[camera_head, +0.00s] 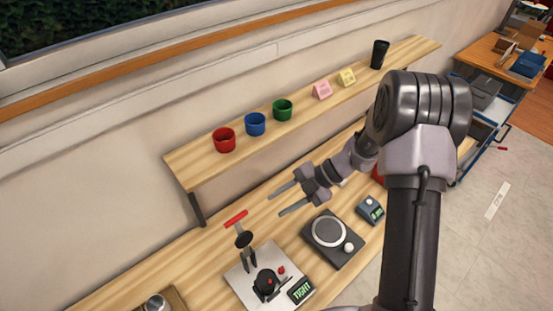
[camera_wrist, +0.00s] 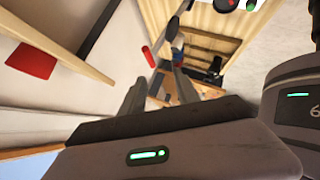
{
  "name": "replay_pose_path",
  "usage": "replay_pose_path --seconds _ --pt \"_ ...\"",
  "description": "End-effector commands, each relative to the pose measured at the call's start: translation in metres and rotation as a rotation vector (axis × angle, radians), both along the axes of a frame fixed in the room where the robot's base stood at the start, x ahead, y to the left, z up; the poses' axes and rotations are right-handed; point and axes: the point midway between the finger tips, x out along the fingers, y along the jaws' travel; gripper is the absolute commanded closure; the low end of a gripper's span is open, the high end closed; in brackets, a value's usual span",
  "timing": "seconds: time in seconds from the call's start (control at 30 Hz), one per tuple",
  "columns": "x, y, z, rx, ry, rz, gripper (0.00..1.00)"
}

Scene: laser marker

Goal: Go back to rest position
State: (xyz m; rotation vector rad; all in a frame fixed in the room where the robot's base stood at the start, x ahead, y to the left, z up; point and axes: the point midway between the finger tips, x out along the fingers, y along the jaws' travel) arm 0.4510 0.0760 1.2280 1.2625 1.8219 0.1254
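My gripper (camera_head: 281,200) is in the middle of the head view, pointing left, with its two fingers spread apart and nothing between them. It hangs in the air in front of the shelf and above the workbench. The wrist view also shows the two fingers (camera_wrist: 158,97) apart. My arm comes in from the right and bends at a large joint. The gripper touches none of the objects.
A shelf (camera_head: 190,165) carries red (camera_head: 224,140), blue (camera_head: 256,124) and green (camera_head: 282,110) cups, two small signs and a black cup (camera_head: 379,54). Below are a device reading TIGHT (camera_head: 300,290), a red-handled tool (camera_head: 240,235) and a round-plate device (camera_head: 329,232).

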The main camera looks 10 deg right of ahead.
Motion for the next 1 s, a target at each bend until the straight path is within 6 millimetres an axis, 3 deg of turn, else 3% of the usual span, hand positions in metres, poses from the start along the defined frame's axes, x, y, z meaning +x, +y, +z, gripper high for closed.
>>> replay_pose_path --seconds 0.13,0.23,0.37,0.43,0.5,0.6,0.63,0.7,0.8,1.0 --pt "-0.004 0.001 -0.002 -0.025 -0.124 0.099 0.62" --pt "-0.023 0.001 -0.005 -0.11 -0.517 0.445 0.62" --pt "-0.076 -0.003 -0.017 -0.255 -1.153 1.165 0.62" --pt "-0.108 -0.008 -0.029 -0.33 -1.438 1.604 0.62" --pt "-0.137 -0.015 -0.045 -0.392 -1.642 2.05 0.62" --pt "-0.165 -0.024 -0.062 -0.437 -1.764 2.556 0.62" --pt "-0.172 -0.026 -0.066 0.416 1.655 -2.506 0.62" --pt "-0.183 -0.031 -0.076 0.37 1.438 -2.395 0.62" --pt "-0.192 -0.035 -0.081 0.328 1.256 -2.299 0.62" --pt "-0.195 -0.037 -0.077 0.308 1.191 -2.266 0.62"
